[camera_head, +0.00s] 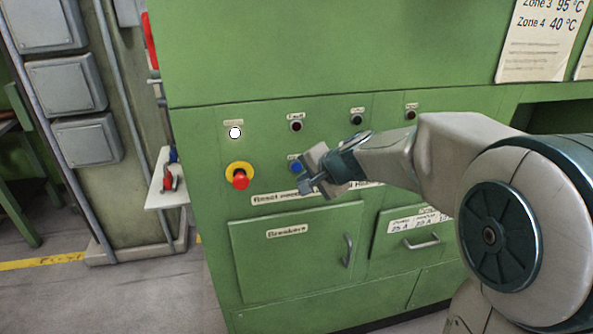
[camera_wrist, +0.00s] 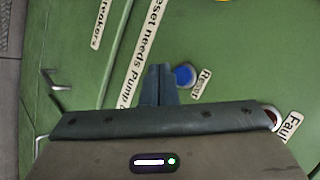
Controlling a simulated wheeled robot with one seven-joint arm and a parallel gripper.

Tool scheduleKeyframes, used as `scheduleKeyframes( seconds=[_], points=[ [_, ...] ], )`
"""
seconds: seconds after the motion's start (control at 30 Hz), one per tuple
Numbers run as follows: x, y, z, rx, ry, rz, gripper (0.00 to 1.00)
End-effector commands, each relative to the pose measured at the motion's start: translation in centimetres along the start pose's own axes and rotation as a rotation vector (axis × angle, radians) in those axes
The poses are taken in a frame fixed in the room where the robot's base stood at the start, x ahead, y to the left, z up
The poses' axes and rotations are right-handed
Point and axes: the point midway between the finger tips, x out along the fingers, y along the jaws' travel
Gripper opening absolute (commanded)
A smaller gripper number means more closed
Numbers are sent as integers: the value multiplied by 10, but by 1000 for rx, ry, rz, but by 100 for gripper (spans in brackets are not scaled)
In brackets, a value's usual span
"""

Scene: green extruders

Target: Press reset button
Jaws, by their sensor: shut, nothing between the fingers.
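The reset button is a round blue button (camera_head: 296,167) on the green panel, just left of my gripper in the head view. In the wrist view the blue button (camera_wrist: 185,75) sits beside a label (camera_wrist: 201,84) reading "Reset". My gripper (camera_head: 307,187) is shut and empty. The fingers point toward the panel. I cannot tell how far the tips are from the panel surface.
A red emergency stop with a yellow collar (camera_head: 240,177) is left of the button. A white lamp (camera_head: 235,132) and a dark "Fault" lamp (camera_head: 296,125) are above. Below are a "Breakers" door (camera_head: 290,262) with a handle and a drawer handle (camera_head: 422,243). A small shelf (camera_head: 165,180) juts out left.

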Motion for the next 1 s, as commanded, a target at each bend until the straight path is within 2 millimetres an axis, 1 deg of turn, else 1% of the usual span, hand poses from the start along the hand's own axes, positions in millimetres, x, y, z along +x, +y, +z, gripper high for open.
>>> scheduleKeyframes(
  seconds=[0.1,0.33,1.0],
  points=[
    [-8,8,7,0,0,-1,0],
    [-20,15,15,0,0,-1,0],
    [-22,17,16,-7,-2,3,0]
  ],
)
